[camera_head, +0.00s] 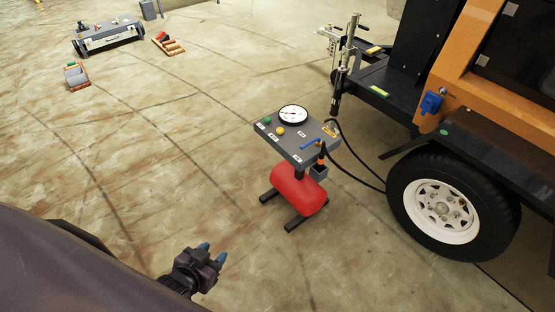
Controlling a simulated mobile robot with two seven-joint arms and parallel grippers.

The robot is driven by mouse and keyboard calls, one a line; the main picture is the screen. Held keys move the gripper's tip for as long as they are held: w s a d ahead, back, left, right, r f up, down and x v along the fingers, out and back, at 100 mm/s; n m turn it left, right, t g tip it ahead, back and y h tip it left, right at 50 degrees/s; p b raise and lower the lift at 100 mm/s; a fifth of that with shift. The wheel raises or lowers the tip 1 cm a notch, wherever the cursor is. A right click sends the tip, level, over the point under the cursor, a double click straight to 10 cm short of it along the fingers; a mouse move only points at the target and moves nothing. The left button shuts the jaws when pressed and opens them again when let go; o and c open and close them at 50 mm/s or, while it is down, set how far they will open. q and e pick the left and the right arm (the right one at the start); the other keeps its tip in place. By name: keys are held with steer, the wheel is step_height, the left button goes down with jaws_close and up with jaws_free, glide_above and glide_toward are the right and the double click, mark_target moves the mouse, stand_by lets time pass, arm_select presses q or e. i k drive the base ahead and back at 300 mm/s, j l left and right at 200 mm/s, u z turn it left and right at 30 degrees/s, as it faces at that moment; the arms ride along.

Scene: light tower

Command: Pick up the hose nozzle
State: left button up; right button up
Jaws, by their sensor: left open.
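A small stand with a tilted grey panel (285,148) and a red tank (298,190) stands on the floor near the middle. At the panel's right front corner, an orange and black piece (321,158), which looks like the hose nozzle, sits upright in a small dark holder (319,171). Its lower end is hidden in the holder. My left gripper (213,251) is open and empty, with blue fingertips, low in the view, left of and in front of the stand, well apart from the nozzle. My right gripper is not in view.
The panel carries a round gauge (293,115), coloured buttons and a blue handle (310,142). Black hoses (355,157) run from the stand to an orange and black trailer (460,75) with a large wheel (440,212) at right. Floor left of the stand is clear.

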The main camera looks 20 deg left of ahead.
mark_target(321, 156)
steer(key=u, duration=0.3)
steer(key=z, duration=0.3)
steer(key=j+z, duration=0.65)
steer(key=j, duration=0.15)
steer(key=k+j+z, duration=0.15)
steer(key=j, duration=0.3)
steer(key=j+z, duration=0.1)
steer(key=j, duration=0.35)
steer(key=k+j, duration=0.1)
steer(key=j, duration=0.35)
steer(key=k+j, duration=0.1)
steer(key=j, duration=0.35)
steer(key=j+z, duration=0.1)
steer(key=j, duration=0.35)
steer(key=k+j, duration=0.15)
steer(key=j, duration=0.25)
steer(key=i+j, duration=0.15)
steer(key=j, duration=0.15)
steer(key=i+j, duration=0.15)
steer(key=j, duration=0.15)
